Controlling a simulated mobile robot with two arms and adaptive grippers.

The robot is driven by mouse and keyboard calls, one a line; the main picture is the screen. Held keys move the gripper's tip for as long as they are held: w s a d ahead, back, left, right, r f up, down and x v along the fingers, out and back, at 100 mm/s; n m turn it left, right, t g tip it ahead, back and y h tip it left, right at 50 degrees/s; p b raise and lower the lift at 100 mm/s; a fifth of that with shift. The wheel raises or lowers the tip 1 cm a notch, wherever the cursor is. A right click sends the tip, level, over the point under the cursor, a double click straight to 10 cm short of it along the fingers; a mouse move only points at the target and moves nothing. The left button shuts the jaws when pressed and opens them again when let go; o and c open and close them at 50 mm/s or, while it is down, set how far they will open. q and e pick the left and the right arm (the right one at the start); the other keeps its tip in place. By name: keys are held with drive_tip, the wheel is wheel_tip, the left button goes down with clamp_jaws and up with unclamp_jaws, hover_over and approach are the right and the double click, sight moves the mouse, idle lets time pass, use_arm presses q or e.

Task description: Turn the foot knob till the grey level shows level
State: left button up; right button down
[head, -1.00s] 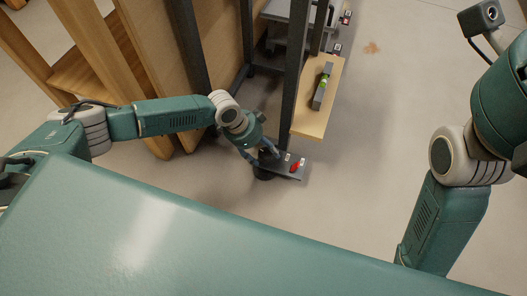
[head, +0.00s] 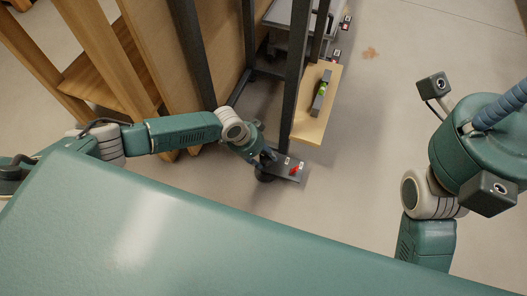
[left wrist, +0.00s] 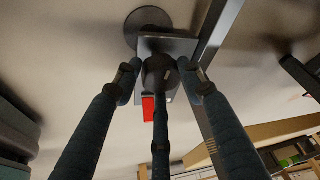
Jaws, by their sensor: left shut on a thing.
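My left gripper (head: 269,157) reaches down to the dark plate (head: 290,166) at the bottom of the frame's post. In the left wrist view its blue ribbed fingers close around the dark round foot knob (left wrist: 160,72). The fingers and wrist mostly hide the knob in the head view. The grey level (head: 321,92) lies on the wooden shelf, with a green vial in its middle; its bubble is too small to read. Of my right gripper, a blue ribbed finger (head: 500,108) shows at the right edge.
A red piece (head: 295,170) and small white labels sit on the dark plate. A round dark foot (left wrist: 148,24) rests on the floor. The black post (head: 296,80) and wooden shelf (head: 311,128) stand close to my left gripper. Open floor lies to the right.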

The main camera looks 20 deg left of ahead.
use_arm(q)
drive_tip(key=shift+w+d+r, duration=0.3)
drive_tip(key=shift+w+r, duration=0.1)
drive_tip(key=shift+w, duration=0.1)
drive_tip(key=o, duration=1.1)
drive_tip(key=shift+s+f, duration=0.1)
drive_tip(key=shift+s, duration=0.05)
drive_tip(key=shift+s+a+f, duration=0.1)
drive_tip(key=v, duration=1.2)
